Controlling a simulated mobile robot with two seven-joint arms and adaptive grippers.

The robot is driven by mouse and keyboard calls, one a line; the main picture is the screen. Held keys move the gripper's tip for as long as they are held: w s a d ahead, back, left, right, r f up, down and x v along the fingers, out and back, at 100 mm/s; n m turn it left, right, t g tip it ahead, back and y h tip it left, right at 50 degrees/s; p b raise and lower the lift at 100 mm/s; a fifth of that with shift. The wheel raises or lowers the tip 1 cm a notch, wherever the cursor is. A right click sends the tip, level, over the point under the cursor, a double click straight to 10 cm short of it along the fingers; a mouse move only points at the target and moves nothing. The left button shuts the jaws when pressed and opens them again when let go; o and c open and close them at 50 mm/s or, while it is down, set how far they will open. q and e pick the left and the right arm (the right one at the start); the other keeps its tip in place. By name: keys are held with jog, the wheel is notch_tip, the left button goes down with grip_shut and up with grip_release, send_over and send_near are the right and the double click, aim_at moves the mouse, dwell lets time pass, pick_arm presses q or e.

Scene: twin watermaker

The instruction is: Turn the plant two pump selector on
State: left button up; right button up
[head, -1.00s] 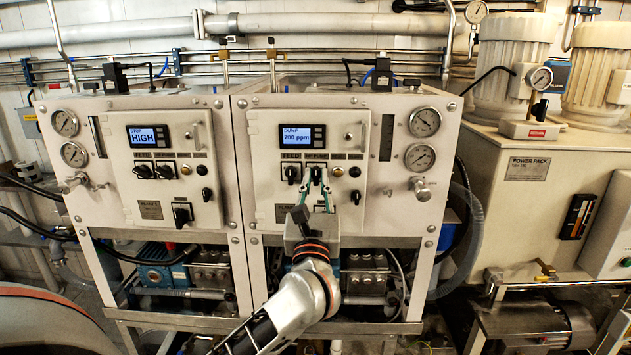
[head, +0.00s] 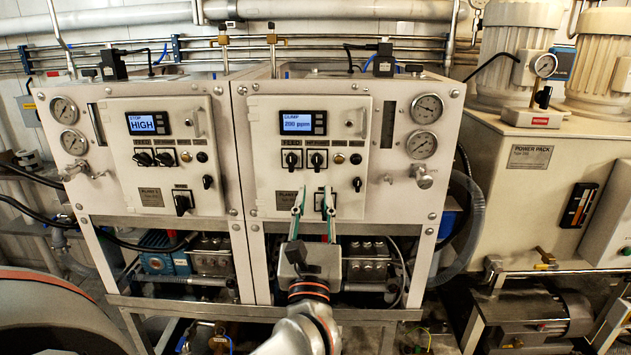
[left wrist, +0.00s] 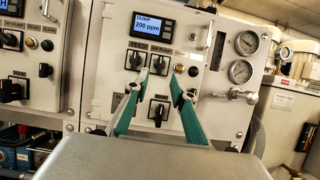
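The plant two panel (head: 345,110) is the right one of two white panels, and its display reads "DUMP 200 ppm". Its pump selector (head: 318,160) is a black knob right of the feed selector (head: 291,160); both handles look upright. They also show in the left wrist view, the pump selector (left wrist: 160,64) right of the feed selector (left wrist: 134,60). A larger black selector (left wrist: 159,110) sits lower, seen between my fingers. My left gripper (head: 314,190) is open and empty, its tips below the pump selector and apart from it. My right gripper is out of view.
The plant one panel (head: 160,125) with similar knobs stands to the left. Gauges (head: 421,145) and a valve (head: 422,176) sit right of the plant two door. A power pack (head: 530,190) stands at the right. Below the panels are pumps and a metal frame rail (head: 180,305).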

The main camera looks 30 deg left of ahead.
pick_arm(q)
jog(key=v, duration=0.2)
jog(key=shift+s+d+f, duration=0.1)
jog(key=shift+s+d, duration=0.1)
jog(key=shift+s, duration=0.05)
dwell(0.4)
jog(key=s+d+f+m+h, duration=0.1)
jog(key=d+f+m+h, duration=0.4)
jog(key=f+m, duration=0.5)
jog(key=s+d+f+m+h, duration=0.1)
jog(key=d+f+m+h, duration=0.4)
jog(key=m, duration=0.8)
jog(key=s+d+f+m+h, duration=0.1)
jog(key=d+f+m+h, duration=0.3)
jog(key=f+m+h, duration=0.55)
jog(key=s+a+f+m+g+y, duration=0.1)
jog(key=s+f+m+g+y, duration=0.1)
jog(key=f, duration=0.6)
jog(key=s+a+f+m+g+y, duration=0.2)
jog(key=s+f+m+g, duration=0.2)
jog(key=f, duration=0.5)
jog(key=s+a+f+m+g+y, duration=0.1)
jog(key=s+f+m+g+y, duration=0.1)
jog(key=s+f+m, duration=0.5)
notch_tip(320, 180, down, 2)
jog(key=shift+a+f+g, duration=0.1)
jog(key=shift+a+g, duration=0.1)
jog(key=shift+g, duration=0.3)
